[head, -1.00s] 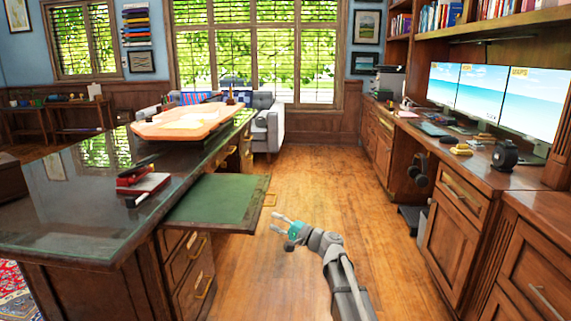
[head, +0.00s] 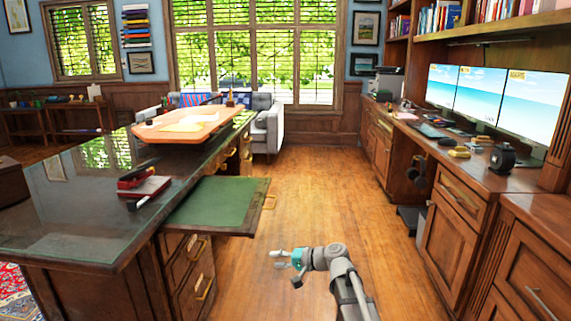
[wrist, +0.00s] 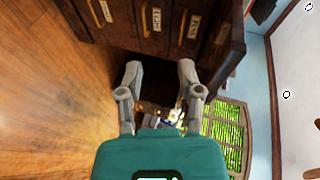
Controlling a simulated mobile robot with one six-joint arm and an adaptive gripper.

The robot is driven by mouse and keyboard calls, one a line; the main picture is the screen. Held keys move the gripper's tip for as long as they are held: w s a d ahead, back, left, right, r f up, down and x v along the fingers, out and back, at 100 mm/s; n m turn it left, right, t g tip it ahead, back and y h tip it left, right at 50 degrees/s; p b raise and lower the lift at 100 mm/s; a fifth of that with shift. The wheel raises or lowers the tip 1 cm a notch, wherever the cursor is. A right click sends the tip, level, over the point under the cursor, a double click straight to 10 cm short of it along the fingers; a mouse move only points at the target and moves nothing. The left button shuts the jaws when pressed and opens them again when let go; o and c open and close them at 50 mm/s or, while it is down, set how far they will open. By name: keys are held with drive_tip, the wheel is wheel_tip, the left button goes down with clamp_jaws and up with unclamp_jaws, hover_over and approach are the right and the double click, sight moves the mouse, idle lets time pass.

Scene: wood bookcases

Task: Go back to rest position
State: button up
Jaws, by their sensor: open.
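My gripper (head: 277,259) is in the lower middle of the head view, over the wood floor, with its fingers pointing left toward the desk drawers. In the wrist view my gripper (wrist: 158,80) shows two grey fingers spread apart with nothing between them. The fingers are apart from the desk (head: 90,225) and from its pulled-out green-topped board (head: 215,200). Behind the fingers, the wrist view shows dark wood drawers with labels (wrist: 156,18).
A cabinet counter (head: 470,170) with monitors (head: 490,100) runs along the right. A grey sofa (head: 265,120) stands at the back. The wood floor (head: 325,190) between desk and cabinets is clear.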

drive_tip(key=s+d+f+n+g+h+p, duration=0.1)
drive_tip(key=s+d+f+g+h, duration=0.15)
drive_tip(key=s+d+h, duration=0.35)
drive_tip(key=s+d+f+n+g+h+p, duration=0.1)
drive_tip(key=s+d+f+h+p, duration=0.15)
drive_tip(key=s+d, duration=0.45)
drive_tip(key=s+d+f+g+h+p, duration=0.1)
drive_tip(key=s+d+f+g+h, duration=0.1)
drive_tip(key=s+d+f+h, duration=0.4)
wheel_tip(320, 180, up, 39)
drive_tip(key=s+p, duration=0.1)
drive_tip(key=p, duration=3.6)
drive_tip(key=shift+d+r+y, duration=0.2)
drive_tip(key=shift+y, duration=0.15)
drive_tip(key=shift+s+t, duration=0.15)
drive_tip(key=shift+t, duration=0.1)
